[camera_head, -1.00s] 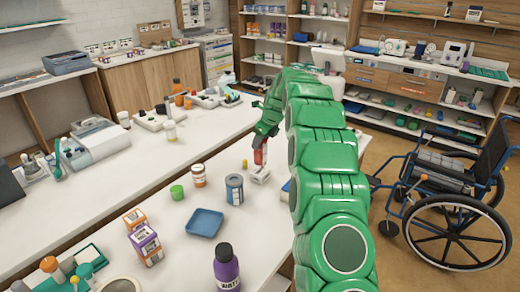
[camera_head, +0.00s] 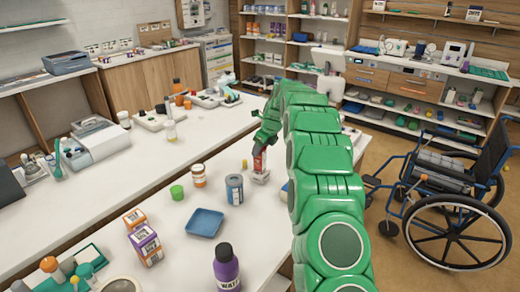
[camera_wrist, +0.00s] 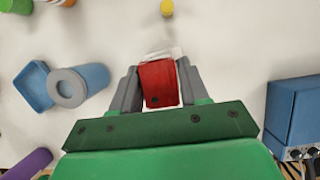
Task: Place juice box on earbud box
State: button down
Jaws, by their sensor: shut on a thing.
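The juice box is a small red box (camera_head: 259,161) held upright between the fingers of my gripper (camera_head: 259,150). In the wrist view the red box (camera_wrist: 159,84) fills the space between the two grey fingers. The earbud box looks to be the small white box (camera_head: 260,178) on the table directly below it. The red box's lower end is at or just above the white box; I cannot tell whether they touch. In the wrist view a white edge (camera_wrist: 164,53) shows past the red box, and the rest of it is hidden.
A small yellow item (camera_head: 244,163) is close by. A blue box (camera_wrist: 293,110) is right in the wrist view.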

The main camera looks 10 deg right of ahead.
jog(key=shift+f, duration=0.15)
jog(key=c, duration=0.6)
grip_release()
jog(key=shift+o, duration=0.2)
jog(key=v, duration=1.2)
jog(key=s+a+r+n+g, duration=0.1)
jog(key=s+a+r+n, duration=0.2)
jog(key=s, duration=0.4)
jog(key=s+a+r+n, duration=0.1)
jog(key=s+r+n, duration=0.2)
jog(key=s+n, duration=0.35)
jog(key=s+d+f+n+g+h, duration=0.1)
jog(key=s+n, duration=0.7)
jog(key=s, duration=1.7)
jog(key=s+d+f+n+g+h, duration=0.1)
jog(key=s+n, duration=0.8)
jog(key=s, duration=1.6)
notch_tip(320, 180, down, 3)
jog(key=shift+s+f+g+h, duration=0.15)
jog(key=shift+g+h, duration=0.45)
jog(key=shift+g, duration=0.4)
